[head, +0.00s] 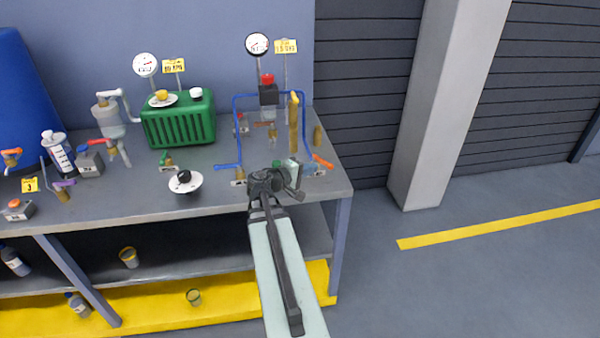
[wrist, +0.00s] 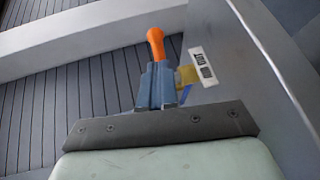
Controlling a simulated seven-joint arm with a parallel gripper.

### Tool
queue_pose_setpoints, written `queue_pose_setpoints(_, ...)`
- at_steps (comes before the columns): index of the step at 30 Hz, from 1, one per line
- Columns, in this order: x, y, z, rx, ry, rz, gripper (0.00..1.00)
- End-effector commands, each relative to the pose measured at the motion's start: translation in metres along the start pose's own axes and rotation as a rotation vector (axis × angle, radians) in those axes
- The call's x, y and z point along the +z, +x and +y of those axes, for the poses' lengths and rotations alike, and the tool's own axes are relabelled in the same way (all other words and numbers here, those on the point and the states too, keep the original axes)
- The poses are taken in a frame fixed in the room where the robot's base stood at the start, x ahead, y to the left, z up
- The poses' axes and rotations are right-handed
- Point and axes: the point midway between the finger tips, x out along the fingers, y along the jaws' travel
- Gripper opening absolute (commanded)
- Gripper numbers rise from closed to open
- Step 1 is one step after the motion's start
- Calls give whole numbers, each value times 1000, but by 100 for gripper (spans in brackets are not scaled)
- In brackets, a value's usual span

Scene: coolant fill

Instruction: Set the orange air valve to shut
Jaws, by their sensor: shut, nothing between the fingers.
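The orange valve handle (head: 322,161) is at the right front corner of the bench, pointing toward the right edge. My gripper (head: 311,167) is beside it, low over the bench corner. In the wrist view, my gripper (wrist: 157,68) has its blue-grey fingers shut and empty. The orange handle (wrist: 156,42) shows just beyond the fingertips, and they hide its lower part. I cannot tell whether they touch it. A brass part (wrist: 187,75) and a white label (wrist: 202,66) show right of the fingers.
A blue pipe frame (head: 236,125) and a tall brass-coloured piece (head: 294,122) stand behind my gripper. A green ribbed box (head: 180,122) is further left. Another orange handle (head: 11,153) is at the far left. The floor right of the bench is clear.

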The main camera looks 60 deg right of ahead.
Motion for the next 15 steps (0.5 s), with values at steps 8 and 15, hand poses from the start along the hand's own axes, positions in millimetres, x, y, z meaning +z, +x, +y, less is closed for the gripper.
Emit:
queue_pose_setpoints(8,0,28,0,0,0,-1,0)
queue_pose_setpoints(15,0,33,0,0,0,0,0)
